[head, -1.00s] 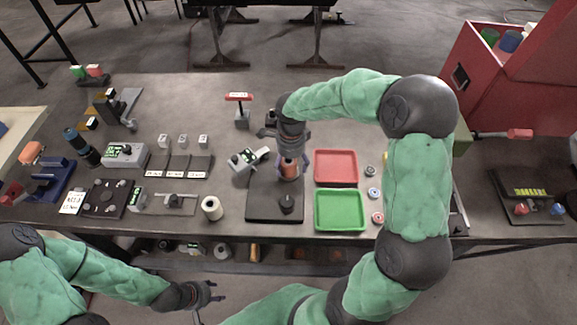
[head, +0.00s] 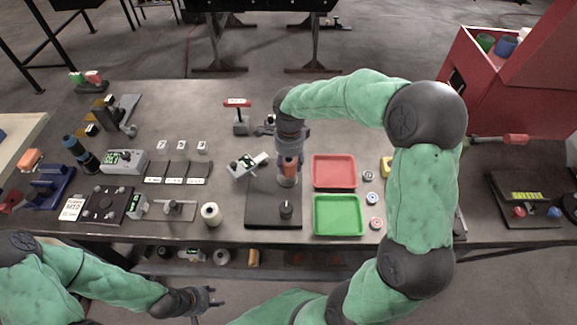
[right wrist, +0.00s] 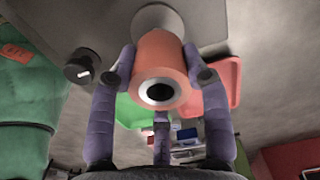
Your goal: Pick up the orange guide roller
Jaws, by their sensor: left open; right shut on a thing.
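The orange guide roller (head: 290,163) stands upright at the back of a dark base plate (head: 262,216). My right gripper (head: 289,160) comes down over it from above and is shut on it. In the right wrist view the orange roller (right wrist: 160,66) sits between the fingers, its dark end hole facing the camera. A pale round piece (right wrist: 158,18) shows beyond its far end; I cannot tell whether the roller touches it. My left gripper (head: 213,299) is open and empty in front of the table's front edge.
A red tray (head: 334,158) and a green tray (head: 338,228) lie just right of the base plate. A black knob (head: 286,209) stands on the plate's front part. A tilted grey meter (head: 247,164) is close on the left. A white roll (head: 211,214) stands further left.

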